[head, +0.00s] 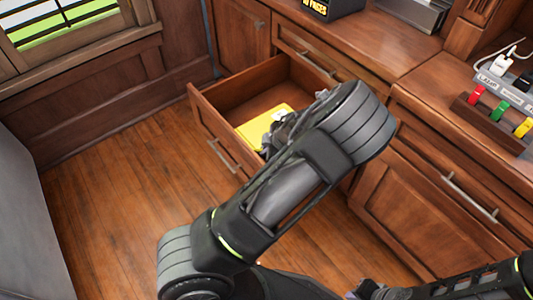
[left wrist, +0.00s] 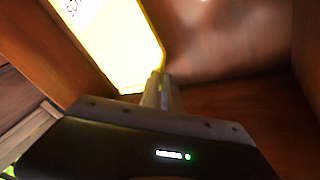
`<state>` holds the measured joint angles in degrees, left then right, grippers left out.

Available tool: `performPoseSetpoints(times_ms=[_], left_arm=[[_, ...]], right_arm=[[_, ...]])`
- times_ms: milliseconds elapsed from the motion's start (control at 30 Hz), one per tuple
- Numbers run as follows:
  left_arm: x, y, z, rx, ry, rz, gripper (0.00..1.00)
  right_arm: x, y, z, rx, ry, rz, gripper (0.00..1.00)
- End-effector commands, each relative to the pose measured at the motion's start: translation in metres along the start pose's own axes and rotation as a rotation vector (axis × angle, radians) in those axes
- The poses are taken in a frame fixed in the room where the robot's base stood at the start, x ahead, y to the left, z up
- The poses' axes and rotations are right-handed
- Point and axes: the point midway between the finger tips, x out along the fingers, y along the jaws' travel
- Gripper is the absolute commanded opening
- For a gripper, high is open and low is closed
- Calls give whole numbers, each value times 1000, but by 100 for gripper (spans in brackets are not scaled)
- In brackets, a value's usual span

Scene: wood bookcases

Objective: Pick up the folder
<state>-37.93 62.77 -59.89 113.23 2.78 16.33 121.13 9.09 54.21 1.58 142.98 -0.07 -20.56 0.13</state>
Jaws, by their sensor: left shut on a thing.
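The yellow folder (head: 256,127) lies in the open drawer (head: 215,125), partly hidden behind my left gripper (head: 272,137). In the left wrist view the folder (left wrist: 115,45) is bright yellow with some dark lettering at its top edge. My left gripper's fingers (left wrist: 161,91) are closed together at the folder's lower right corner, shut on it. My left arm covers part of the drawer's right side in the head view. My right gripper (head: 370,290) is at the bottom edge, and its fingers are not clear.
The drawer's wooden walls stand close around my left gripper. The counter (head: 375,60) is above it, with a black box (head: 330,8) at the back. Colored clips (head: 500,107) and a power strip (head: 505,88) are at the right. The wooden floor (head: 110,200) at left is clear.

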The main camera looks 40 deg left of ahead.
Motion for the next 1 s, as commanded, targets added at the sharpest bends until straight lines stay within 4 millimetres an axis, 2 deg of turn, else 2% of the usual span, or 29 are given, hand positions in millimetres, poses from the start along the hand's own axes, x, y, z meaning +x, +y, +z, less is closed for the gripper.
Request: performPoseSetpoints(times_ms=[33,100,300,1000], left_arm=[[-13,6,-4,-1,-2,3,0],[-24,10,-9,0,-2,2,0],[-40,16,-16,0,0,1,0],[-42,17,-17,1,0,1,0]], right_arm=[[-6,-3,0,-1,-1,0,0],[-10,-4,0,-1,-1,0,0],[-14,-5,0,-2,0,0,0],[-14,-6,0,-1,0,0,0]])
